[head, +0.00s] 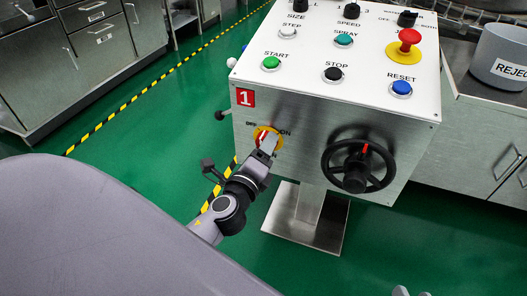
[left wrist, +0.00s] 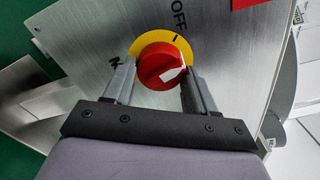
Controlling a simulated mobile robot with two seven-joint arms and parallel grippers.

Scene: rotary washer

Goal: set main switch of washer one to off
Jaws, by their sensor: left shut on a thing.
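The main switch (head: 259,132) is a red knob on a yellow ring, on the front of the steel washer panel marked with a red 1 label. In the head view, OFF is printed left of it and ON right. In the left wrist view, the red knob (left wrist: 157,62) has a white mark at its lower right, and OFF is above. The white mark does not line up with the black tick by OFF. My left gripper (head: 266,147) is shut on the knob, a finger on each side. Small grey tips (head: 411,292) at the bottom edge may be my right gripper.
A black handwheel (head: 358,167) stands out right of the switch. The sloped white top (head: 322,50) carries several buttons and a red emergency stop (head: 405,42). A grey REJECT bin (head: 498,62) stands on a counter at right. Green floor is open at left.

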